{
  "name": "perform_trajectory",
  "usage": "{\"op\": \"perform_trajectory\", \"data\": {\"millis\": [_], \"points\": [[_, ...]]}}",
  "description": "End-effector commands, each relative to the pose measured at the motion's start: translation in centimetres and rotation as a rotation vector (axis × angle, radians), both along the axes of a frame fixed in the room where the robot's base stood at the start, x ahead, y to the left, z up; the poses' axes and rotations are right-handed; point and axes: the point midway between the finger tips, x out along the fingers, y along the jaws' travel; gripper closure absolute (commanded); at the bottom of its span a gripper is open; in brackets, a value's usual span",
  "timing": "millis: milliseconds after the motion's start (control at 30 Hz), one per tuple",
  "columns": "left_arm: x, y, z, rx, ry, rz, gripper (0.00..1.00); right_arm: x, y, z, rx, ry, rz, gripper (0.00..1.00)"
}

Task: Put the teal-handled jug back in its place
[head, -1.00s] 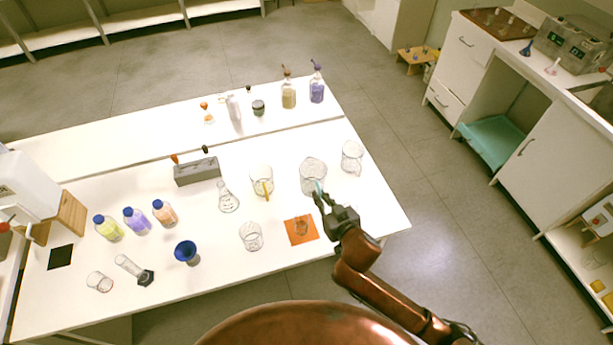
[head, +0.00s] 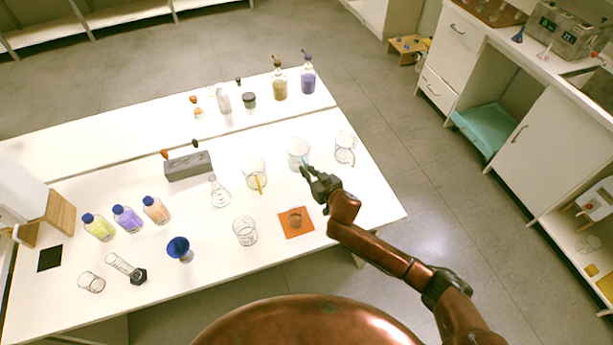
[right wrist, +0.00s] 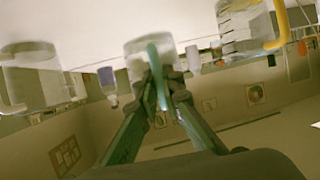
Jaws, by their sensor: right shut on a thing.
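The teal-handled jug (head: 298,149) is a clear vessel near the back right of the front table section, between the yellow-handled jug and another clear jug. My right gripper (head: 307,172) is shut on its teal handle, on the side toward me. In the right wrist view the fingers (right wrist: 163,88) close around the teal handle (right wrist: 156,72), with the clear jug body (right wrist: 141,47) beyond. The jug looks upright; I cannot tell whether its base touches the table. My left gripper is not in view.
The yellow-handled jug (head: 252,170) stands to the left and a clear jug (head: 345,145) close to the right. The table's right end (head: 375,205) is bare.

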Motion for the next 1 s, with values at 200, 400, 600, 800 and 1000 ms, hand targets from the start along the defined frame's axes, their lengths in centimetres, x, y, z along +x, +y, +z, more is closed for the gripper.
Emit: {"op": "perform_trajectory", "data": {"millis": [200,400,600,800,1000], "points": [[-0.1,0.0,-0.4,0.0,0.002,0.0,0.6,0.9,0.0,-1.0,0.0,-0.001,0.0,1.0],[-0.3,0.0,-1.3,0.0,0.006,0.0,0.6,1.0,-0.1,-3.8,-0.002,0.0,-0.001,1.0],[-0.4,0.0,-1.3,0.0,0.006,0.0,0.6,0.9,0.0,-4.0,0.001,-0.002,0.001,1.0],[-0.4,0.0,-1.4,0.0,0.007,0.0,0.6,0.9,0.0,-4.3,0.002,0.0,0.0,1.0],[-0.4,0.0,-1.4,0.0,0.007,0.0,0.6,0.9,-0.1,-4.3,0.001,0.0,0.0,0.81]]}}
